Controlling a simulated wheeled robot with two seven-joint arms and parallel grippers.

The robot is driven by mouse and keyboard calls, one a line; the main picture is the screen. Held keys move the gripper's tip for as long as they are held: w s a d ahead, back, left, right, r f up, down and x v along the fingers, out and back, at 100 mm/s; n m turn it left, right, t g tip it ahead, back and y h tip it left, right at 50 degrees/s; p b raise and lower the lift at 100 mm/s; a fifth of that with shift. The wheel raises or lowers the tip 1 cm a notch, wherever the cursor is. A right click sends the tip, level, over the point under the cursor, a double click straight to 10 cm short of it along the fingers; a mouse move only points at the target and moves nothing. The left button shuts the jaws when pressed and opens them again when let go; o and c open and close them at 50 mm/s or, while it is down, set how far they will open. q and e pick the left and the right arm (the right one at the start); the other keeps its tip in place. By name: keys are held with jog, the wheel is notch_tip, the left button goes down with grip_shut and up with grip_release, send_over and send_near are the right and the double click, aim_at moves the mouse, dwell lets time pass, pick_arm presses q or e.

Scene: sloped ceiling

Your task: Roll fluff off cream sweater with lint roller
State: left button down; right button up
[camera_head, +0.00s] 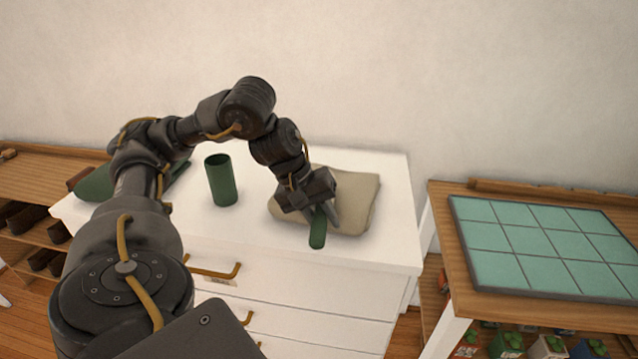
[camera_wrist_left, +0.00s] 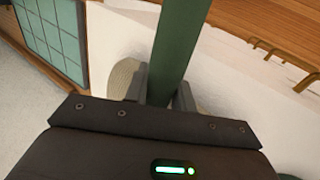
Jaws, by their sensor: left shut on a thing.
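The cream sweater (camera_head: 352,197) lies folded on the white dresser top, and parts of it show on both sides of the fingers in the left wrist view (camera_wrist_left: 122,78). My left gripper (camera_head: 322,214) is over the sweater, shut on the green handle of the lint roller (camera_head: 318,230). The handle (camera_wrist_left: 180,45) runs between the two fingers in the left wrist view. The roller's head is hidden, and I cannot tell whether it touches the sweater. No fluff can be made out. My right gripper is not in view.
A green cup (camera_head: 221,181) stands on the white dresser (camera_head: 262,230), left of the sweater. A green item (camera_head: 95,184) lies at its left end, partly behind my arm. A wooden table with a teal tiled panel (camera_head: 545,245) stands at right, across a gap.

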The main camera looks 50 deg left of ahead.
pick_arm(q)
jog(key=shift+w+d+f+p, duration=0.1)
jog(key=shift+w+d+p, duration=0.25)
jog(key=shift+d, duration=0.25)
jog(key=shift+w+d+f+p, duration=0.1)
jog(key=shift+w+d+p, duration=0.25)
jog(key=shift+d, duration=0.25)
jog(key=shift+w+d, duration=0.1)
jog(key=shift+w, duration=0.05)
jog(key=shift+w+r, duration=0.1)
jog(key=shift+w+d+r+p, duration=0.15)
jog(key=shift+w+d+p, duration=0.3)
jog(key=shift+p, duration=0.2)
jog(key=shift+w+d+p, duration=0.3)
jog(key=shift+w+d, duration=0.15)
jog(key=shift+d, duration=0.05)
jog(key=shift+w+d, duration=0.15)
jog(key=shift+w, duration=0.05)
jog(key=shift+d, duration=0.1)
